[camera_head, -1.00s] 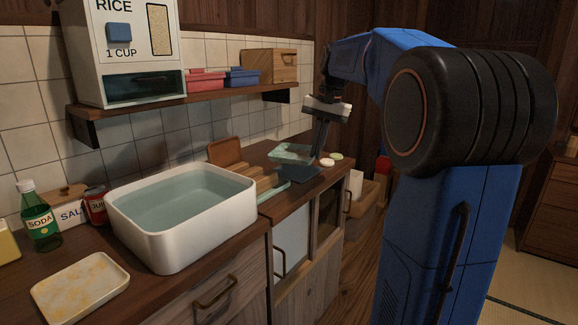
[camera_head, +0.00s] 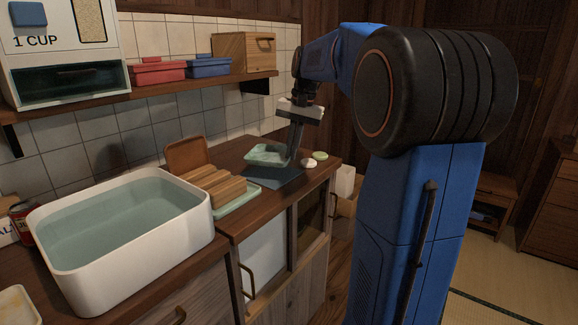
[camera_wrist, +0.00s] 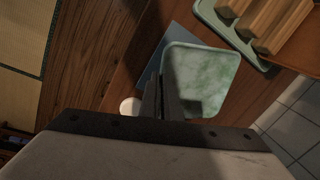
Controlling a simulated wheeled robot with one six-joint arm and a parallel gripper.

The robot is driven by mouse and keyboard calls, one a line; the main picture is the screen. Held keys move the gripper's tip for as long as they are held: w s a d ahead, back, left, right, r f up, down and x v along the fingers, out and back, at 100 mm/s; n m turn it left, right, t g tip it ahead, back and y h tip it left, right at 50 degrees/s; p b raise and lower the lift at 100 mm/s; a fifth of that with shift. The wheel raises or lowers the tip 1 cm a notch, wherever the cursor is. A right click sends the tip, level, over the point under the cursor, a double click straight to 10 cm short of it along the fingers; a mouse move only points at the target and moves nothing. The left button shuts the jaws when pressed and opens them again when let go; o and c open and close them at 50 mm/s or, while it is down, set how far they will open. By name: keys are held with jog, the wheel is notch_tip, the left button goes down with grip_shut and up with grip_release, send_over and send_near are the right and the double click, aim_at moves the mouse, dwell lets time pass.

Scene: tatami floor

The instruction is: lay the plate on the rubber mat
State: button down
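The plate (camera_head: 262,158) is square with rounded corners, pale green and marbled. It also shows in the wrist view (camera_wrist: 208,82). My gripper (camera_head: 292,156) points down at the plate's right edge; in the wrist view its two fingers (camera_wrist: 161,98) are close together with the plate's rim between them. The dark blue rubber mat (camera_head: 275,178) lies flat on the wooden counter, and a strip of it shows beside the plate in the wrist view (camera_wrist: 178,38). The plate appears held above the mat's back part; the exact gap is hard to judge.
A green tray (camera_head: 236,204) with wooden blocks (camera_head: 212,184) stands left of the mat, near the white water basin (camera_head: 130,245). A shelf (camera_head: 200,88) hangs above on the tiled wall.

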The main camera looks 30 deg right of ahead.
jog(key=shift+f, duration=2.5)
jog(key=c, duration=2)
grip_release()
jog(key=shift+f, duration=0.15)
notch_tip(320, 180, up, 12)
jog(key=s+d, duration=0.2)
jog(key=s+a+f+n+t+h, duration=0.1)
jog(key=s+a+f+n, duration=0.45)
jog(key=s+a, duration=0.75)
jog(key=s+a+f+n+t, duration=0.1)
jog(key=s+a+f+n, duration=0.1)
jog(key=s+f, duration=0.5)
jog(key=s+a+f+n+t, duration=0.1)
jog(key=s+a+f, duration=0.4)
jog(key=f, duration=0.5)
jog(key=shift+s+a+n, duration=0.15)
jog(key=shift+s+n, duration=0.4)
jog(key=shift+s, duration=0.4)
